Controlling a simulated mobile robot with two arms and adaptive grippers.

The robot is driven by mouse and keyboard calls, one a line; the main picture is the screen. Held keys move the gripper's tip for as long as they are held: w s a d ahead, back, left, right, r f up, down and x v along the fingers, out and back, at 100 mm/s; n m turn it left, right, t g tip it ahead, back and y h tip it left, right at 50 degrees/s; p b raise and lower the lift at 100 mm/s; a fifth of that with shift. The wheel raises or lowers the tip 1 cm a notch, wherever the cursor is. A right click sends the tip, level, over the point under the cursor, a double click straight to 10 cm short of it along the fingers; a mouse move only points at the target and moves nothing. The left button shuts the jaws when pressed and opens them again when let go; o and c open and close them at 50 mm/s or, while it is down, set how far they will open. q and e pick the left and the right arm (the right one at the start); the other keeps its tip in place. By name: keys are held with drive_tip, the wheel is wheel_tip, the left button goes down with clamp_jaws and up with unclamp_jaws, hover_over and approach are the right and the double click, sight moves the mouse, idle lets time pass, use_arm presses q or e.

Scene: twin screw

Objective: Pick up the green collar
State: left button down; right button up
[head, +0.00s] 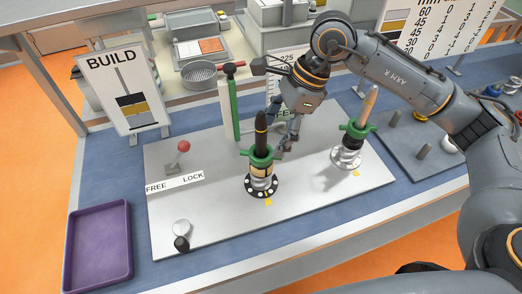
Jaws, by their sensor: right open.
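One green collar (258,158) sits around a post that has a dark, pointed top and a dark flanged base on the grey plate. A second green collar (357,130) sits on a similar post with a tan pointed top, farther right. My right gripper (278,138) points down just behind and right of the dark-topped post, close to the first collar. Its jaws are open; whether a finger touches the collar I cannot tell. My left gripper is not in view.
A red-knobbed lever (183,147) stands near the FREE/LOCK label (174,185). A tall green and white stand (232,105) rises behind the posts. A purple tray (98,247) lies at front left.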

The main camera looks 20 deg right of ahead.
sight(264, 147)
drive_tip(key=shift+w+a+f+p, duration=0.15)
drive_tip(key=shift+a+f+p, duration=0.15)
drive_tip(key=shift+f+p, duration=0.25)
drive_tip(key=p+x, duration=0.1)
drive_tip(key=x, duration=0.2)
drive_tip(key=shift+a+f+p, duration=0.15)
drive_tip(key=shift+f+p, duration=0.05)
drive_tip(key=shift+p, duration=0.15)
drive_tip(key=shift+w+a+f, duration=0.1)
drive_tip(key=shift+f, duration=0.3)
drive_tip(key=shift+c, duration=0.5)
drive_tip(key=c, duration=1.3)
